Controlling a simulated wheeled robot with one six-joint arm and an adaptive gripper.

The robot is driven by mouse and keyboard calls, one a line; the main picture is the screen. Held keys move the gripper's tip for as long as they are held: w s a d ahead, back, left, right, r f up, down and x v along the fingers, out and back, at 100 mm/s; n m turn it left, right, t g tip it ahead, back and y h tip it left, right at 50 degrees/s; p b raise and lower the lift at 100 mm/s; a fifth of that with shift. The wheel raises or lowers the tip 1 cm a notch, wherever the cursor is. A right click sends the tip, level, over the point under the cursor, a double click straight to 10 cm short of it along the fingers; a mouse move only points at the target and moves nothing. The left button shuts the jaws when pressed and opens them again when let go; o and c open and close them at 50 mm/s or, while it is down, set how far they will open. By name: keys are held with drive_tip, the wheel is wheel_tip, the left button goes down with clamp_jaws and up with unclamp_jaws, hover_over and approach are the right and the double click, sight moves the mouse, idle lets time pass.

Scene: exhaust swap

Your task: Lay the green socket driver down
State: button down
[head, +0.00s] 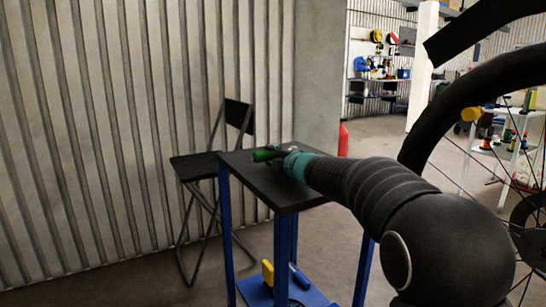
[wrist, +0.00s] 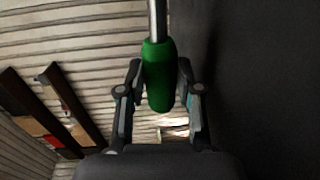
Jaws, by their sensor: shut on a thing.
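The green socket driver has a green handle (wrist: 159,75) and a thin metal shaft (wrist: 157,18) running out of the top of the wrist view. My gripper (wrist: 160,92) is shut on the handle, one finger on each side. In the head view the driver's green handle (head: 266,155) shows at the end of my arm, over the black top of a small blue-legged table (head: 305,199). The driver looks about level with the table top. I cannot tell whether it touches it. My fingers are small and partly hidden in the head view.
A black folding chair (head: 194,169) stands just behind and left of the table. A corrugated wall (head: 110,120) lies beyond. A bicycle wheel (head: 424,130) is at the right, near my arm. The table's lower blue shelf (head: 257,291) holds a yellow object (head: 267,272). The visible table top looks bare.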

drive_tip(key=shift+f+b, duration=0.4)
drive_tip(key=shift+f, duration=0.15)
drive_tip(key=c, duration=0.7)
unclamp_jaws()
drive_tip(key=shift+f, duration=0.1)
drive_tip(key=shift+f, duration=0.15)
drive_tip(key=v, duration=1.1)
drive_tip(key=shift+d+r, duration=0.1)
drive_tip(key=shift+r, duration=0.2)
drive_tip(key=shift+s+d+r, duration=0.15)
drive_tip(key=shift+s+d, duration=0.1)
drive_tip(key=shift+s, duration=0.2)
